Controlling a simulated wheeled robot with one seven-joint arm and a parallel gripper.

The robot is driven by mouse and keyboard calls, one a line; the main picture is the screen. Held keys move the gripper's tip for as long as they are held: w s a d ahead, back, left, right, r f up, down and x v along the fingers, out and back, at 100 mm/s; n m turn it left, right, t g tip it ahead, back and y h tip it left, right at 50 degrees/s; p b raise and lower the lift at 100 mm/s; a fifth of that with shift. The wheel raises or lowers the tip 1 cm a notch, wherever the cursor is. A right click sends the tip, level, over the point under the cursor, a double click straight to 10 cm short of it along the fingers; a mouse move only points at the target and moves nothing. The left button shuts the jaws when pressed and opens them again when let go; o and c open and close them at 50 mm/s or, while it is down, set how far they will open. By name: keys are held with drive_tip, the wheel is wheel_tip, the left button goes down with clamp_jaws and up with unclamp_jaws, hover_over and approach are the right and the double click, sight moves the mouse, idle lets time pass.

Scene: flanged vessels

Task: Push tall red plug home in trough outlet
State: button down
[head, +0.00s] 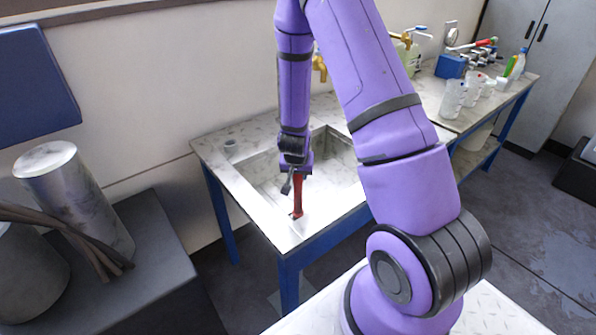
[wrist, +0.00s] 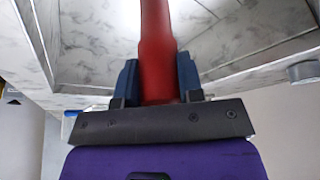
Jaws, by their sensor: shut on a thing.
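The tall red plug (head: 298,190) hangs upright from my gripper (head: 293,170) over the metal trough (head: 262,180). In the wrist view the red plug (wrist: 157,55) stands between the two dark blue fingers of my gripper (wrist: 158,80), which are shut on it. Its lower end is near the trough's front part, by a small dark spot with a reddish edge that may be the outlet (head: 296,215). I cannot tell whether the plug's tip is inside the outlet or above it. The far end of the plug is cut off in the wrist view.
The trough's raised rim (head: 235,185) surrounds the plug. Brass taps (head: 320,67) stand behind it. A small grey round fitting (head: 231,146) sits at the trough table's back left corner. Clear jars (head: 453,98) and a blue box (head: 450,66) stand on the bench at right.

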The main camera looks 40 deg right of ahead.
drive_tip(key=shift+f, duration=0.55)
drive_tip(key=c, duration=0.7)
unclamp_jaws()
drive_tip(key=shift+r, duration=0.15)
drive_tip(key=v, duration=1)
drive_tip(key=shift+a+r, duration=0.1)
drive_tip(key=shift+r, duration=0.15)
drive_tip(key=shift+r, duration=0.1)
